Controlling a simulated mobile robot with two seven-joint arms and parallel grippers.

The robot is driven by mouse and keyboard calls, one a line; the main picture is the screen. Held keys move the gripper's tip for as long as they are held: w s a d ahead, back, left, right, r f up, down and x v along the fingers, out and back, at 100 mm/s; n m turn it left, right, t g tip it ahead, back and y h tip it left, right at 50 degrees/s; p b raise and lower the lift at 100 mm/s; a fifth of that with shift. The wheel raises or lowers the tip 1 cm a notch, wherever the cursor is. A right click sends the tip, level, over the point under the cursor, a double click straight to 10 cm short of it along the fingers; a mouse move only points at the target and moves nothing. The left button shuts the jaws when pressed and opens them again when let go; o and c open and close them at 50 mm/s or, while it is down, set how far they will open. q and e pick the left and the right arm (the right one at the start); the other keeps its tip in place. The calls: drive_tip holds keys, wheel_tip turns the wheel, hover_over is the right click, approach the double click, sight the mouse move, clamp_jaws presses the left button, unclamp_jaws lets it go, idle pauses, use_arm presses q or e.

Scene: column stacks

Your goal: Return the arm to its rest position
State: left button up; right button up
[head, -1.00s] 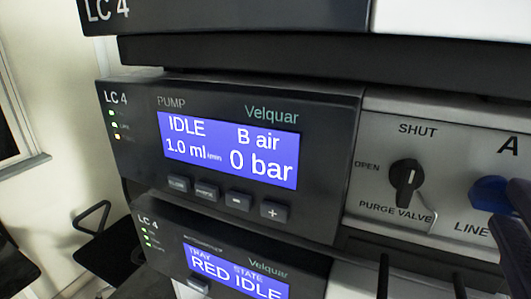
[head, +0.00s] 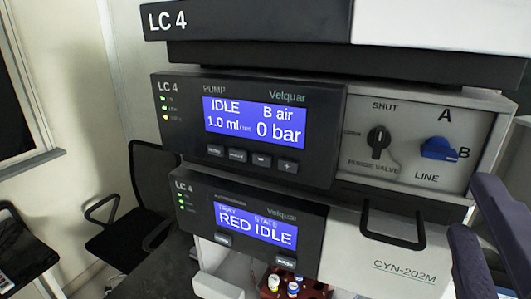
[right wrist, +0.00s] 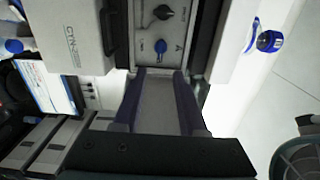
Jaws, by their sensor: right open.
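My right gripper (head: 471,212) is at the right edge of the head view, below the stack's valve panel. Its two dark purple fingers are apart with nothing between them. In the right wrist view the open fingers (right wrist: 160,76) point at the panel, short of the blue LINE knob (right wrist: 161,46). In the head view the blue LINE knob (head: 436,148) lies roughly level beside the letter B, clear of the fingers. The black purge valve knob (head: 378,141) stands upright toward SHUT. My left gripper is not in view.
The pump display (head: 255,122) reads IDLE, B air, 0 bar. The lower display (head: 255,224) reads RED IDLE. A black handle (head: 393,240) juts from the white front, near a red vial tray (head: 272,293). A black chair (head: 135,195) stands at left.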

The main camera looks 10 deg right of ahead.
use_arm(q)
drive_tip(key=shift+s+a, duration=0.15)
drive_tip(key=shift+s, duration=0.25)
use_arm(e)
drive_tip(key=shift+s+a, duration=0.25)
drive_tip(key=shift+s, duration=0.05)
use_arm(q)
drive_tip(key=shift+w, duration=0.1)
use_arm(e)
drive_tip(key=shift+w, duration=0.1)
